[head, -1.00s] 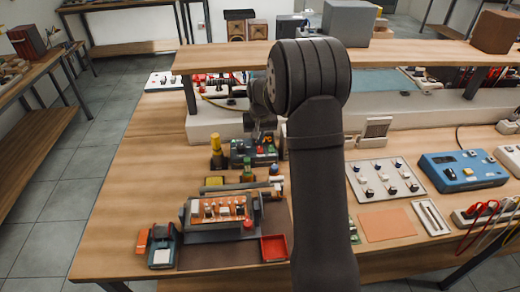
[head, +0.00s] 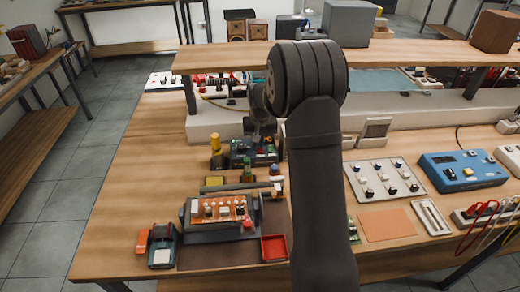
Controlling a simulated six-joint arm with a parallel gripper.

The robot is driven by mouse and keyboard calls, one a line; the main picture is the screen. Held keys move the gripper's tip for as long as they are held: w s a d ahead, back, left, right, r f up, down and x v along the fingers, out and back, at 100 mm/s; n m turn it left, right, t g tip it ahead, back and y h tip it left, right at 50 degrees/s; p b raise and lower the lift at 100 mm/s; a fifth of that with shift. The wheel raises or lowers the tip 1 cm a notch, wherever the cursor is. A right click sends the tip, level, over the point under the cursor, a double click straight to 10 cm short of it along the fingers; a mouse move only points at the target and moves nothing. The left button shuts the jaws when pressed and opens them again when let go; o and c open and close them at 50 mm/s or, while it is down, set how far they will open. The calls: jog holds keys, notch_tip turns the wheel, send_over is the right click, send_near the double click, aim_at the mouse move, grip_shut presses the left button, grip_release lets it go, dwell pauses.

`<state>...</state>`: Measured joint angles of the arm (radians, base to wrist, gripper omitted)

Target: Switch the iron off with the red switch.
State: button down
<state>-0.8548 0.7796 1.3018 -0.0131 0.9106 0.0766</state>
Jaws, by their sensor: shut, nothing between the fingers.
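My gripper (head: 261,135) is small and dark at the end of my arm, over the back of the bench. It looks shut and empty, above or just in front of a dark box with coloured buttons (head: 241,156); I cannot tell whether it touches the box. A grey unit (head: 190,216) with an orange top and several small knobs stands nearer the front. A red knob (head: 247,223) shows at its right front corner. A rod-like tool (head: 235,187) lies across behind it and may be the iron. I cannot tell for sure which red part is the switch.
A yellow-topped post (head: 215,143) stands left of the button box. A red tray (head: 274,248) and a dark blue device (head: 162,246) sit at the front. A switch panel (head: 384,180) and a blue box (head: 462,171) are at right. A raised shelf (head: 215,61) spans the back.

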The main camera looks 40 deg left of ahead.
jog(key=shift+f, duration=0.15)
jog(key=shift+r, duration=3.55)
notch_tip(320, 180, down, 7)
jog(key=shift+f, duration=0.1)
